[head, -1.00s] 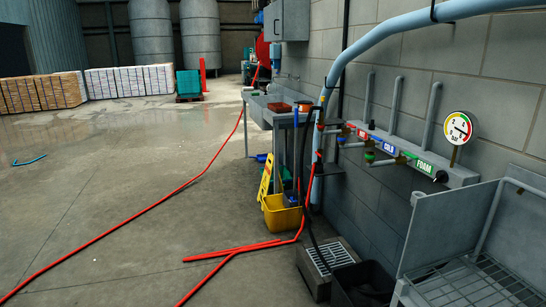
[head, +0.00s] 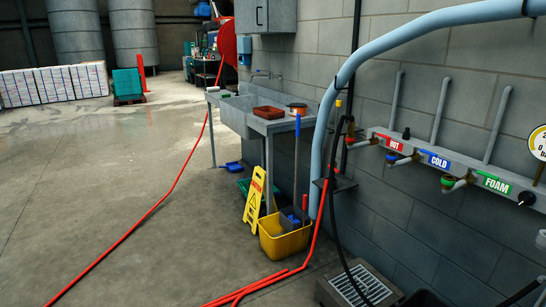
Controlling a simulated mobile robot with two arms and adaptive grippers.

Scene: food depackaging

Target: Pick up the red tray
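A small red-brown tray (head: 269,112) sits on the metal sink unit (head: 238,124) against the grey block wall. It lies on the flat top near the basin, beside a small orange-rimmed round item (head: 298,107). Neither of my grippers shows in the head view. The tray is some distance ahead of me.
A yellow mop bucket (head: 284,238), a yellow wet-floor sign (head: 255,196) and a blue dustpan (head: 230,165) stand around the sink. A red hose (head: 150,212) runs across the floor. A floor drain (head: 362,287) lies at lower right. The concrete floor at left is clear.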

